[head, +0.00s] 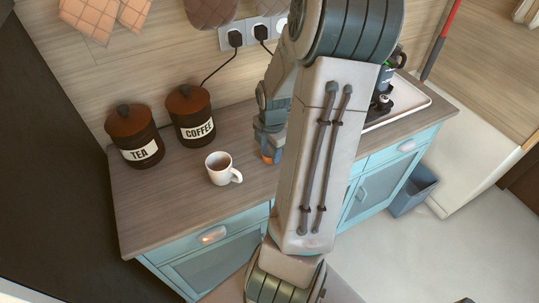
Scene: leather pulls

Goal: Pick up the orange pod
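A small patch of orange, which looks like the orange pod (267,159), shows low on the wooden counter, just right of the white mug. Most of it is hidden behind my arm and gripper. My gripper (268,148) points down at the counter, directly above or around the orange patch. The fingertips are largely hidden by my arm, so I cannot tell whether they are open or shut, or whether they touch the pod.
A white mug (219,168) stands close left of my gripper. A tea canister (134,137) and a coffee canister (191,116) stand at the back left. A white tray (421,101) with dark items is on the right. Plugged cords hang from the wall socket.

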